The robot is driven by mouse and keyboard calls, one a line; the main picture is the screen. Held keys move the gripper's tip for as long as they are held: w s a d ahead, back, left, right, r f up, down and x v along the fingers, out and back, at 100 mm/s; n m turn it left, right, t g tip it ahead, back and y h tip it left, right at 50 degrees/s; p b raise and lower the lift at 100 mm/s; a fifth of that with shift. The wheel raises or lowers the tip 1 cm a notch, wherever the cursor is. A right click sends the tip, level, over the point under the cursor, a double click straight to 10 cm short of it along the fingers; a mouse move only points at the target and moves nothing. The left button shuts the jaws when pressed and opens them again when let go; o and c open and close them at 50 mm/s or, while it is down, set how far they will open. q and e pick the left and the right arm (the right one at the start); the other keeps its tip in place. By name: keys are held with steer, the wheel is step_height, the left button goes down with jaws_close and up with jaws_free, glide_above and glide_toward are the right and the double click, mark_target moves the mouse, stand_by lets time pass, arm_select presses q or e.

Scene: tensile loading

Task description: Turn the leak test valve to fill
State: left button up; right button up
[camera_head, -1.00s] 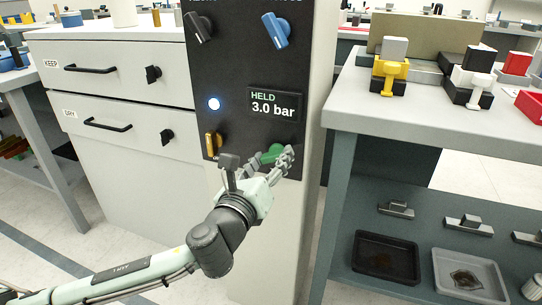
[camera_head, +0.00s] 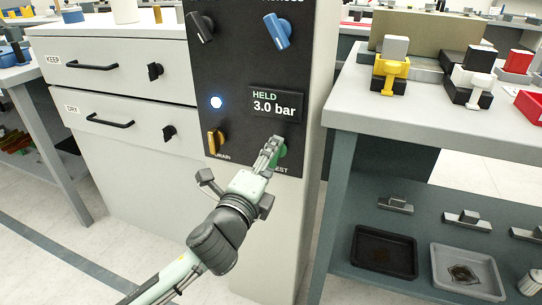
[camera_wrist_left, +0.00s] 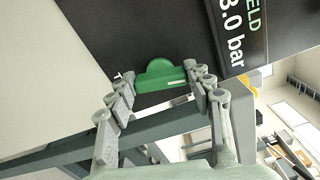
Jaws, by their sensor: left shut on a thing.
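The green leak test valve knob (camera_head: 282,151) is at the bottom right of the black panel (camera_head: 238,75). The label under it is partly hidden; "EST" shows. My left gripper (camera_head: 272,143) is at the knob, partly covering it in the head view. In the left wrist view the green knob (camera_wrist_left: 160,74) has a flat bar with a white mark at its right end. The left gripper's fingers (camera_wrist_left: 161,84) are on both sides of the bar, shut on it. The display (camera_head: 275,104) reads HELD 3.0 bar. My right gripper is not in view.
A yellow knob (camera_head: 215,142) sits left of the green one, above a partly hidden "DRAIN" label. A black knob (camera_head: 201,27) and a blue knob (camera_head: 277,31) are higher up. A white light (camera_head: 216,102) glows. Drawers (camera_head: 120,80) stand left, a grey bench (camera_head: 440,115) right.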

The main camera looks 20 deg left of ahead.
arm_select(q)
steer(key=shift+n, duration=1.1)
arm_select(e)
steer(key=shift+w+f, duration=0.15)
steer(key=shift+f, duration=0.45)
arm_select(q)
steer(key=o, duration=1.1)
steer(key=shift+o, duration=0.2)
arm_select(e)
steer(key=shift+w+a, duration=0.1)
arm_select(q)
steer(key=s, duration=1.2)
steer(key=shift+a, duration=0.2)
